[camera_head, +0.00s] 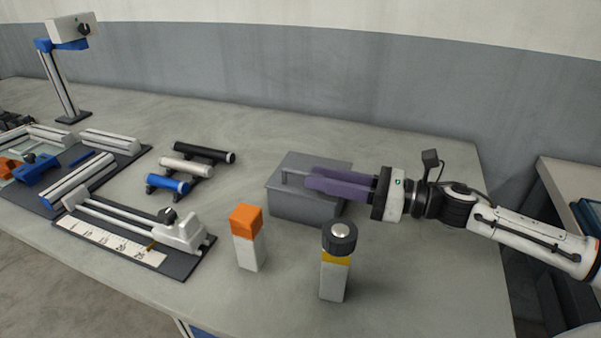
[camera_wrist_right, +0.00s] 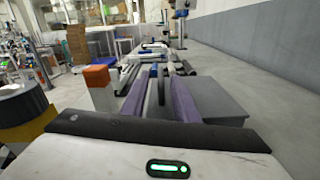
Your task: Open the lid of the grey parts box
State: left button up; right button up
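The grey parts box (camera_head: 303,207) stands on the table right of centre in the head view, its flat lid (camera_head: 330,163) lying closed on it. A grey bar handle (camera_head: 292,175) runs along the lid. My right gripper (camera_head: 313,179) comes in from the right, its purple fingers over the lid with the tips at the handle's right end. In the right wrist view the fingers (camera_wrist_right: 162,85) stand apart with a gap between them, and the lid (camera_wrist_right: 217,100) lies to their right. Whether the fingers touch the handle is hard to tell. My left gripper is not in view.
A white block with an orange top (camera_head: 247,237) and a block with a black roller (camera_head: 337,262) stand in front of the box. A rack of rollers (camera_head: 187,168) and a splicer-like device (camera_head: 135,235) stand left. The table's right end is clear.

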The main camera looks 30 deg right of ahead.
aim_at(287, 171)
jog(key=shift+p+x, duration=0.4)
jog(key=shift+x, duration=2.15)
grip_shut()
